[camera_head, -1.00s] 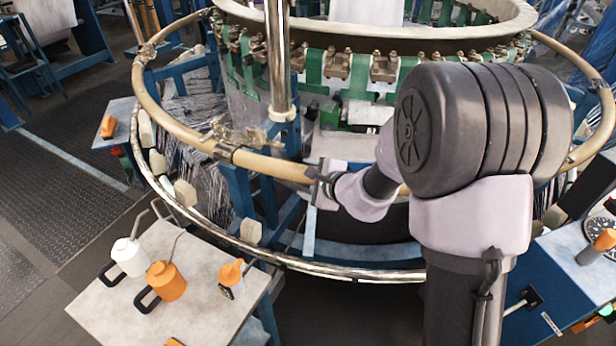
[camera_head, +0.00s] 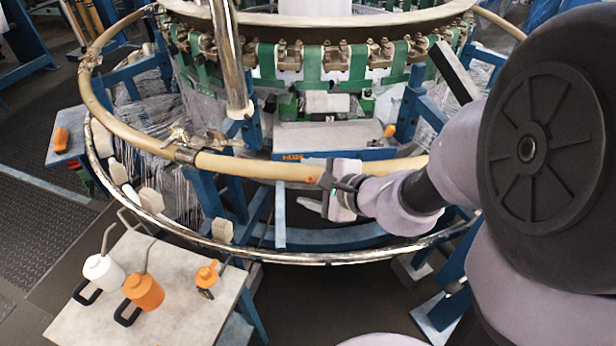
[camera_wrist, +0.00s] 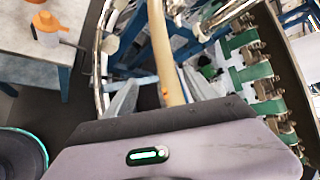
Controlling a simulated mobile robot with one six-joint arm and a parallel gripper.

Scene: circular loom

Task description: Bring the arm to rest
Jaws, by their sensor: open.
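My gripper (camera_head: 312,184) is in the middle of the head view, at the front of the circular loom. Its jaws are apart and nothing is held in them. The upper finger overlaps the loom's tan ring (camera_head: 240,166) in the picture; I cannot tell whether it touches. In the wrist view my gripper's two fingers (camera_wrist: 158,92) show spread, with the tan ring (camera_wrist: 160,45) seen between them. My arm reaches in from the right, bent, and its large dark joint hides the right part of the loom.
A small table (camera_head: 85,318) at lower left holds a white can (camera_head: 103,271), an orange can (camera_head: 143,291) and an orange bottle (camera_head: 207,274). A chrome post (camera_head: 230,60) rises left of my gripper. A lower metal ring (camera_head: 330,258) runs below. Open floor lies at far left.

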